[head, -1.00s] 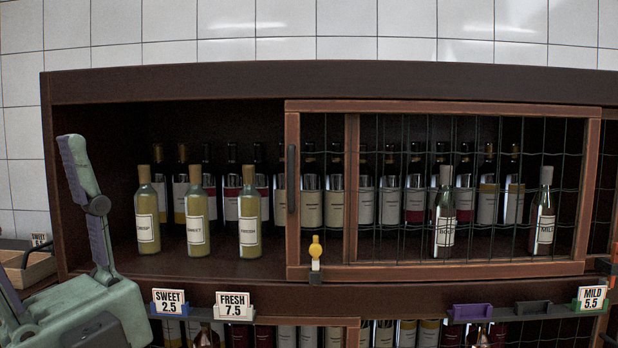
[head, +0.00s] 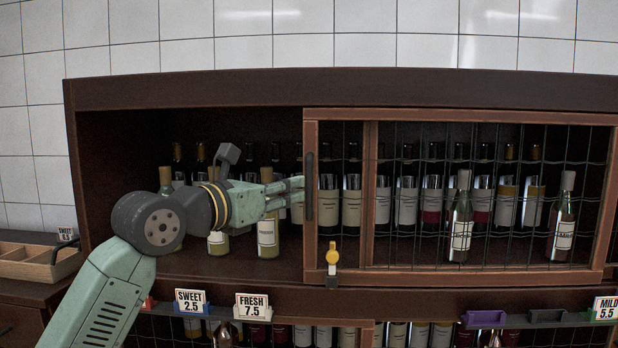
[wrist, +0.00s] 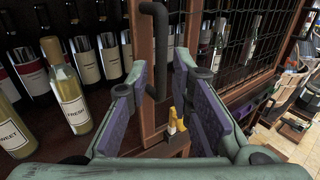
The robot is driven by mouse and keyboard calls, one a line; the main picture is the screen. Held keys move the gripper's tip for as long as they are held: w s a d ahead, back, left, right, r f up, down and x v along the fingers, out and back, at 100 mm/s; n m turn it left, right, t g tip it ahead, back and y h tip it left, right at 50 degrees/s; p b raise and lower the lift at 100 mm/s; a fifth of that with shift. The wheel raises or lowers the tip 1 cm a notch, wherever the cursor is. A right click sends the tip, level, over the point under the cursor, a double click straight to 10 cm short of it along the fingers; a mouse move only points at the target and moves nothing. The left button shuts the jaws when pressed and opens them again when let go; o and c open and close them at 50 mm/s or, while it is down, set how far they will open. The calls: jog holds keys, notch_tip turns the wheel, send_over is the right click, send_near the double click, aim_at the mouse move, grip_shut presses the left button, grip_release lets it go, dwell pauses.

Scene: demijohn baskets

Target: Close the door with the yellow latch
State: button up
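The door is a wood-framed wire-mesh sliding panel (head: 313,240) over the right part of the shelf, with the left part of the shelf open. Its dark upright handle (head: 309,187) is on the left frame post and shows large in the wrist view (wrist: 153,50). The yellow latch (head: 332,256) sits at the door's lower left corner, and in the wrist view (wrist: 176,122) it shows between the fingers. My gripper (head: 301,198) points right at the handle. In the wrist view its two fingers are apart, with the handle ahead between them. Whether they touch it is unclear.
Pale bottles (head: 267,232) stand in the open left part, close to my arm. Dark bottles (head: 432,198) line the back, and two bottles (head: 461,225) stand behind the mesh. Price cards (head: 254,306) line the shelf's front edge. A wooden tray (head: 40,262) is at far left.

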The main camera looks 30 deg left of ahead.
aim_at(307, 183)
jog(key=p+x, duration=0.1)
jog(key=x, duration=0.5)
jog(key=shift+w+d+p, duration=0.1)
jog(key=shift+w+p, duration=0.25)
jog(key=shift+p, duration=0.05)
jog(key=shift+c, duration=0.6)
grip_shut()
